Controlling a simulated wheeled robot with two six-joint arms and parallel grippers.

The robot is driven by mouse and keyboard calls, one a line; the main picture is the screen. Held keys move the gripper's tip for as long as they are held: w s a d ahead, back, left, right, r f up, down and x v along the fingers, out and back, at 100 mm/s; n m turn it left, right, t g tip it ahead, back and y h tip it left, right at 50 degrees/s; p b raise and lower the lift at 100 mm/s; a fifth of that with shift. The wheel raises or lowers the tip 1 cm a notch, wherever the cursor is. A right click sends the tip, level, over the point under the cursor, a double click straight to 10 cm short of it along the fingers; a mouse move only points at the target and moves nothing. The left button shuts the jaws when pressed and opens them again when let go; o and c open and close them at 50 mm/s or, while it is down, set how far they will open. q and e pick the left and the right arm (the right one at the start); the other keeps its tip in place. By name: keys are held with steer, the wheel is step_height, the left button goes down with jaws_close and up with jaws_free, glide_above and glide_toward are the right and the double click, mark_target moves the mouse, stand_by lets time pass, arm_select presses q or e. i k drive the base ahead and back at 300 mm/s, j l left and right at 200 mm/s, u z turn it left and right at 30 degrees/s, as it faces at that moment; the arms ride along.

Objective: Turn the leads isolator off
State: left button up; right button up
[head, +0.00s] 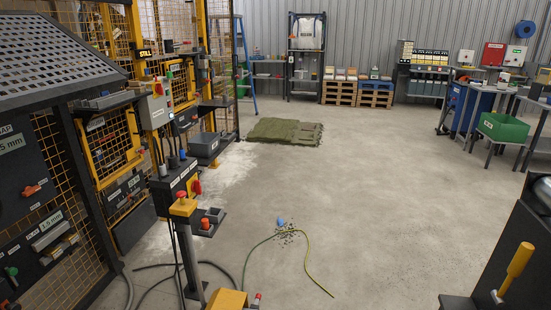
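A dark control box (176,187) stands on a post at the left, with white labels too small to read and leads rising from its top. A red rotary handle (195,187) sits on its right side; its on or off position is too small to tell. A grey box (157,104) on the yellow frame behind it carries a red-and-yellow switch (158,88). I cannot tell from the labels which of these is the leads isolator. Neither of my grippers is in view.
A red-topped yellow button box (183,205) sits in front of the post. Loose cables (245,268) and scattered dark bits (287,235) lie on the floor. A yellow-handled lever (514,270) stands at right. The middle floor is mostly open.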

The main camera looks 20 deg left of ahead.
mark_target(195, 187)
steer(key=i, duration=2)
steer(key=i+u, duration=0.1)
steer(key=i, duration=0.5)
steer(key=i+l, duration=0.1)
steer(key=i, duration=0.5)
steer(key=i+l+u, duration=0.15)
steer(key=i, duration=0.45)
